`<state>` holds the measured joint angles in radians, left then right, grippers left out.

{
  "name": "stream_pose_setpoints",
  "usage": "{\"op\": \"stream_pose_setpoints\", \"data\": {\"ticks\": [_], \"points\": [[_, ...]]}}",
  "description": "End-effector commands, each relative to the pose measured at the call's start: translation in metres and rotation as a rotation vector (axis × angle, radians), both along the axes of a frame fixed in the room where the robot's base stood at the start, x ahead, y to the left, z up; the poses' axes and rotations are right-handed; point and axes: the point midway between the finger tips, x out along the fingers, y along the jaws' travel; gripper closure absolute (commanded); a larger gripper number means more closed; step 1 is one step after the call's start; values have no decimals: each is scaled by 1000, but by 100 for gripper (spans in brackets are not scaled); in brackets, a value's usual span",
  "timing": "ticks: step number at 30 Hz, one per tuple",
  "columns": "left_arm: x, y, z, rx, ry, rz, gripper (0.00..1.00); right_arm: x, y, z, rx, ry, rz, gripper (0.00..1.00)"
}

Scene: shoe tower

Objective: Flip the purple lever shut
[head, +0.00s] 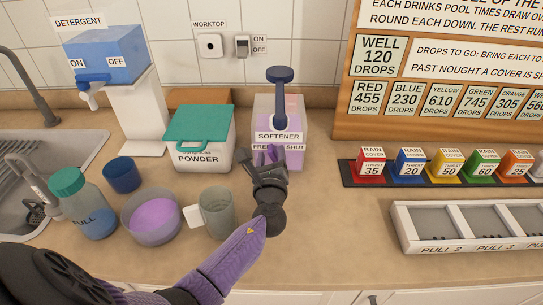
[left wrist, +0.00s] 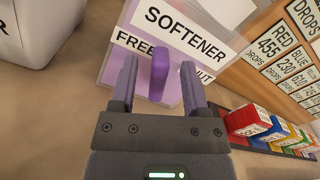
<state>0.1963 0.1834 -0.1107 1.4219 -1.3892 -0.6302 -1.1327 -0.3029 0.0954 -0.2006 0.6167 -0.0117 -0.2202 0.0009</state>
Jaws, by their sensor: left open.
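The softener dispenser (head: 291,112) is a clear box of purple liquid with a dark blue pump top, standing at the back of the worktop. Its purple lever (left wrist: 159,72) shows in the left wrist view on the dispenser's front, below the SOFTENER label, between the words FREE and SHUT, part of which is hidden. My left gripper (head: 270,158) is open at the dispenser's front. In the left wrist view its two fingers (left wrist: 159,85) stand on either side of the lever, with a gap visible on each side. My right gripper is not in view.
A powder box (head: 205,150) stands left of the dispenser. A grey mug (head: 217,215), a bowl of purple liquid (head: 153,217) and a bottle (head: 85,205) stand nearer. Coloured rain covers (head: 410,167) and a white tray (head: 470,245) lie to the right. The worktop between is clear.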

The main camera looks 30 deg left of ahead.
Motion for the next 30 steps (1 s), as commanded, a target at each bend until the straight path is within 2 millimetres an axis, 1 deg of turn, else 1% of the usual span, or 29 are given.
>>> {"op": "stream_pose_setpoints", "data": {"ticks": [3, 9, 10, 18, 25, 28, 30], "points": [[5, 3, 0, -1, -1, 0, 41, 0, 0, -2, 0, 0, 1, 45], [5, 4, 1, -1, -1, 0, 41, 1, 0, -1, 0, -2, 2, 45], [5, 4, 1, -1, -1, 0, 43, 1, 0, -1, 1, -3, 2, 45], [5, 4, 0, -2, -1, 0, 100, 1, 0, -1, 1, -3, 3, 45], [5, 4, -1, -20, -12, 1, 100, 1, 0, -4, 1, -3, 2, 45], [2, 9, -9, -152, -93, 1, 100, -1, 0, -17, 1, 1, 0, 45], [0, 12, -10, -229, -140, 1, 100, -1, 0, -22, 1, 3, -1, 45]]}}
